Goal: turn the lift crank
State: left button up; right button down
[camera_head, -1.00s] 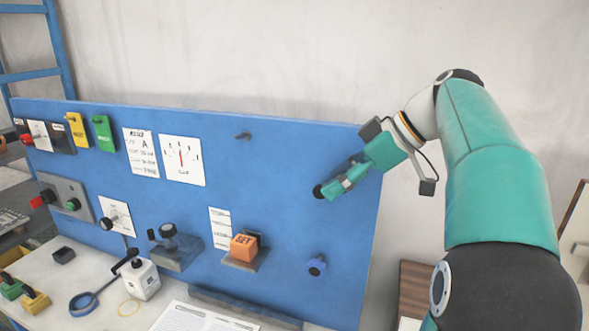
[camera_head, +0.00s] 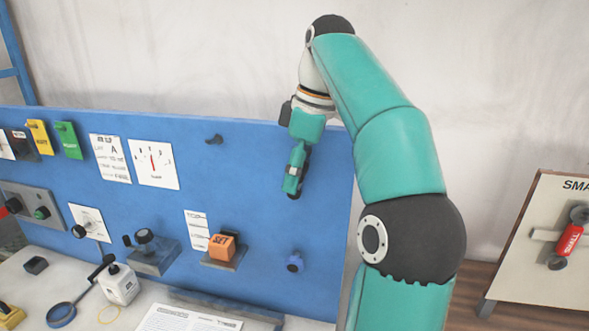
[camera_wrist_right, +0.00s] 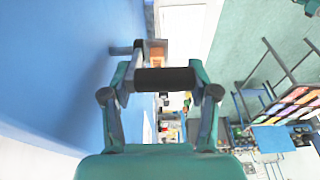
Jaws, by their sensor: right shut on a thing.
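My right gripper (camera_head: 293,188) points downward in front of the right part of the blue panel. It is shut on a black cylindrical handle (camera_wrist_right: 165,80), which lies across between its two fingertips in the right wrist view. I take this handle to be the lift crank's grip. A short shaft (camera_wrist_right: 121,50) stands out from the panel beside the handle in the wrist view. In the head view my gripper hides most of the crank, so its angle cannot be told. My left gripper is not in view.
A white bench (camera_head: 40,290) lies below.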

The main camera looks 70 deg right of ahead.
jog(key=shift+a+r, duration=0.1)
jog(key=shift+r, duration=0.25)
jog(key=c, duration=0.7)
grip_release()
jog(key=shift+o, duration=1.3)
jog(key=shift+a, duration=0.15)
jog(key=shift+s+a, duration=0.1)
jog(key=shift+a, duration=0.05)
jog(key=shift+d+f, duration=0.15)
jog(key=shift+d, duration=0.1)
jog(key=shift+a, duration=0.15)
